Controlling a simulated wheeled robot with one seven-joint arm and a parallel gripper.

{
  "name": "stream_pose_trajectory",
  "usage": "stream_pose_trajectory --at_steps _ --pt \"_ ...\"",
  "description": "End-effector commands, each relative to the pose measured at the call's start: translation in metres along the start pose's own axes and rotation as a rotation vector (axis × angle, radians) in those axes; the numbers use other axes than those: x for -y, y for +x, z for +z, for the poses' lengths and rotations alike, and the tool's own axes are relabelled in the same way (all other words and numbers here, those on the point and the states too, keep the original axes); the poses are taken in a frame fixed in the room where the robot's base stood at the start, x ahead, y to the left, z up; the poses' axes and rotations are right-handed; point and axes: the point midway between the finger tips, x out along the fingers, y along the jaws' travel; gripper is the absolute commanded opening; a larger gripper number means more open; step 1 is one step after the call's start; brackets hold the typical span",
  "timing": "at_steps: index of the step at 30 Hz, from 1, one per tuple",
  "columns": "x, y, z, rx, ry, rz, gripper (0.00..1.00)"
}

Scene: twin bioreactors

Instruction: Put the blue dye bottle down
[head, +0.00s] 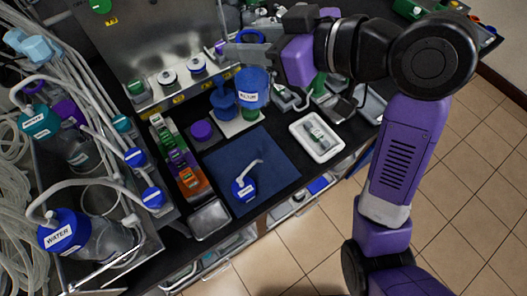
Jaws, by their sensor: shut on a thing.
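My gripper (246,47) is at the upper middle of the head view, shut around the top of a blue bottle. This blue dye bottle (252,88) has a white label, too small to read surely, and hangs upright below the fingers. Part of its top is hidden by the gripper. It overlaps a white pad (232,128) in the picture; I cannot tell the gap beneath it. A second blue vessel (222,101) stands just left of it on the pad.
A dark blue mat (270,155) carries a blue-capped wash bottle (244,188). A white tray (297,127) lies to the right. A rack with green, purple and orange blocks (177,158) and a purple jar (201,130) stand left. A metal panel (160,40) rises behind.

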Motion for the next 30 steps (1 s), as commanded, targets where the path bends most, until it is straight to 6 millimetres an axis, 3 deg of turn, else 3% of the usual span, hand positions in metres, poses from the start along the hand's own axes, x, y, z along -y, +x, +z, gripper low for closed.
stream_pose_trajectory --at_steps 15,30 --pt "0.002 0.045 0.111 0.003 0.006 -0.004 0.0" --pt "0.001 0.067 0.165 0.002 0.004 -0.003 0.0"
